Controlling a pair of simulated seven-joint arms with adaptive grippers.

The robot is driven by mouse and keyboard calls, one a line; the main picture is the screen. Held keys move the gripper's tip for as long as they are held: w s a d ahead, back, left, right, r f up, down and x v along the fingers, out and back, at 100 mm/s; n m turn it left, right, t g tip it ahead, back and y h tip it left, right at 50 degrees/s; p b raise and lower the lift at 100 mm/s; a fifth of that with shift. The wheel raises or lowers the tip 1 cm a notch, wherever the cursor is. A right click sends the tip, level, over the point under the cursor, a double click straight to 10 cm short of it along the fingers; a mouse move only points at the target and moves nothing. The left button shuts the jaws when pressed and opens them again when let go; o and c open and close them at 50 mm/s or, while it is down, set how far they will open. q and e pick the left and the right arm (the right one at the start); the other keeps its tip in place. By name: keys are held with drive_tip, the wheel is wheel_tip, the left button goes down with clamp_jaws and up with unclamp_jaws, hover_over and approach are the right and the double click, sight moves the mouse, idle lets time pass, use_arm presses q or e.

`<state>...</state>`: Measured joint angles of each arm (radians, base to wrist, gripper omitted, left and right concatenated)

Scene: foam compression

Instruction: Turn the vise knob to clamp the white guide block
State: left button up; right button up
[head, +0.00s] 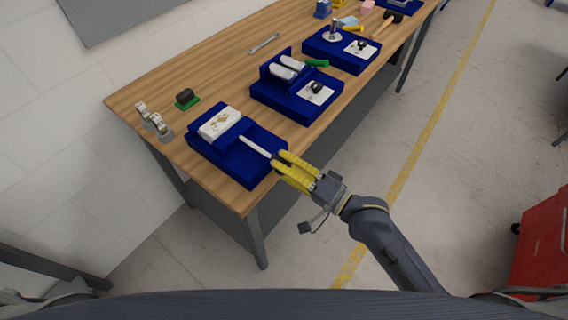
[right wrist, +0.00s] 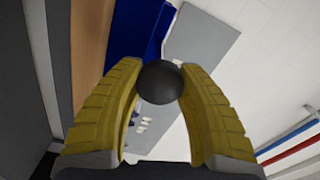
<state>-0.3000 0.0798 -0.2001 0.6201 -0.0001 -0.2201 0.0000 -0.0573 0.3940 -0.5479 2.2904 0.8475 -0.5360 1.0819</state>
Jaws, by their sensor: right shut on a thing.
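A blue vise (head: 264,169) sits at the near end of the wooden bench. The white guide block (head: 220,123) lies in it on the far left side, with small tan marks on its top. A pale screw rod (head: 255,146) runs from the vise toward my right gripper (head: 279,158). In the right wrist view, the yellow fingers are shut on a dark round knob (right wrist: 160,82), one finger on each side. In the head view the fingers mostly hide the knob. I cannot tell whether the jaw touches the block. My left gripper is not in view.
Farther along the bench (head: 175,75) stand a blue fixture (head: 287,103) with white pieces and another blue fixture (head: 360,64). A green-based dark block (head: 187,98) and small metal parts (head: 160,125) lie left of the vise. The floor at the bench's right is open.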

drive_tip(key=shift+m, duration=0.9)
drive_tip(key=o, duration=1.3)
drive_tip(key=shift+d, duration=0.1)
drive_tip(key=v, duration=1.1)
drive_tip(key=shift+s+d, duration=0.3)
